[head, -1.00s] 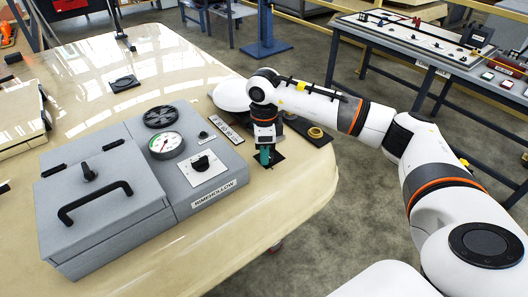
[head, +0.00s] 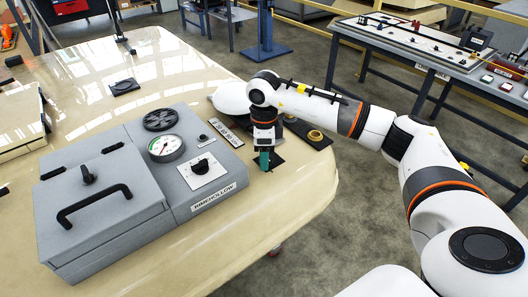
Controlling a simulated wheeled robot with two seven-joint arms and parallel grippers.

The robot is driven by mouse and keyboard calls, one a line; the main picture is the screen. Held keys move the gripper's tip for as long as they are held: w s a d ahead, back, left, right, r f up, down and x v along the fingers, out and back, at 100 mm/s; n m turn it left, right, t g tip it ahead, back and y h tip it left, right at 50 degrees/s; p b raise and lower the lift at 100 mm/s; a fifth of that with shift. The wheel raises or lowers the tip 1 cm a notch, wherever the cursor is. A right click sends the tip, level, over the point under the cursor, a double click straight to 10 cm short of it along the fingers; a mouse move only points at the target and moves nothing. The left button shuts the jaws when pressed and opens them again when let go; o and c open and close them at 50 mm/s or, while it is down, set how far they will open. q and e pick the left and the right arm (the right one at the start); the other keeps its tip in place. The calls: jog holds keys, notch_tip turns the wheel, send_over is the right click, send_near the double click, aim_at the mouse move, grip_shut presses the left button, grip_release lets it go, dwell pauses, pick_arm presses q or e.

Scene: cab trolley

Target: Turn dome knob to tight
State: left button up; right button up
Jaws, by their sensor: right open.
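The dome knob is not plainly visible. Any knob on this plate is hidden behind the fingers, so its setting cannot be read. My left gripper is not in view.
A grey box with a gauge (head: 165,148), a black dial (head: 203,166) and a lid handle (head: 95,204) stands close left of the gripper. A labelled strip (head: 227,132) and a brass-coloured knob (head: 315,135) lie near it. The table's front right is clear.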

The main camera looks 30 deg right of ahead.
notch_tip(320, 180, up, 12)
jog(key=b, duration=0.2)
dwell(0.8)
